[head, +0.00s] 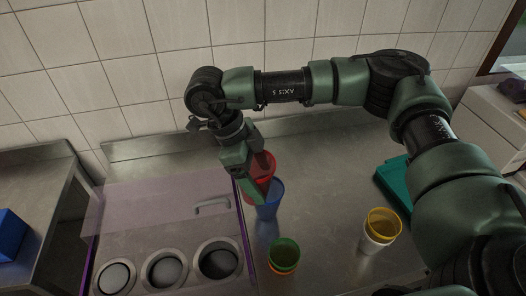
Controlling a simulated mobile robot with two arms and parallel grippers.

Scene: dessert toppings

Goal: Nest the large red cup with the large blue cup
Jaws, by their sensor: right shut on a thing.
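The large red cup (264,160) is in my right gripper (260,182), at the middle of the head view. The gripper points down, with its green fingers shut on the red cup and covering part of it. The large blue cup (269,208) stands on the steel counter just below and slightly right of the red cup. The red cup overlaps the blue cup's rim in the picture. I cannot tell whether its bottom is inside the blue cup or just behind it. My left gripper is not in view.
A green cup (284,247) nested in an orange one (284,271) stands in front. A yellow cup (384,218) sits in a white cup (374,244) to the right. Round metal wells (219,259) are at left.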

